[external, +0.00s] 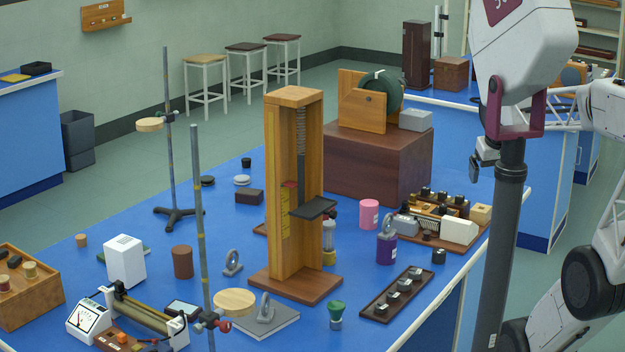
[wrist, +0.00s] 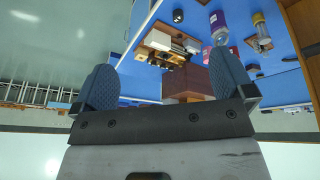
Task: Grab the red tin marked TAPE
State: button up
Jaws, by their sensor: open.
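I cannot read the word TAPE on anything in either view. My gripper (external: 482,158) is raised at the right, above the bench's right side and far from the brownish-red cylinder. In the wrist view my gripper (wrist: 165,88) has its two blue fingers wide apart with nothing between them.
The tall wooden tower (external: 296,190) stands mid-bench. A clamp stand (external: 200,230) rises at the front left. A white box (external: 125,261) and a meter apparatus (external: 130,315) crowd the front left. A dark box (external: 375,165) stands behind. Bare blue bench shows at the left.

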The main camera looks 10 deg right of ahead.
jog(key=w+r+t+h, duration=0.1)
jog(key=w+r+t, duration=0.25)
jog(key=w, duration=1.35)
jog(key=w+a+r+n+t+y, duration=0.15)
jog(key=w+a, duration=0.25)
jog(key=w, duration=0.5)
jog(key=w+a+n+t+y, duration=0.15)
jog(key=w+a, duration=0.25)
jog(key=w, duration=0.5)
jog(key=w+a+n+t+y, duration=0.15)
jog(key=w+a, duration=0.25)
jog(key=w, duration=0.5)
jog(key=w+a+f+n+g+y, duration=0.1)
jog(key=w+a+f+y, duration=0.1)
jog(key=w+a+f, duration=0.3)
jog(key=w+a+f+n+y, duration=0.2)
jog(key=w+a+y, duration=0.1)
jog(key=w+a, duration=0.35)
notch_tip(320, 180, down, 28)
jog(key=shift+s+a, duration=0.3)
jog(key=shift+x, duration=1.35)
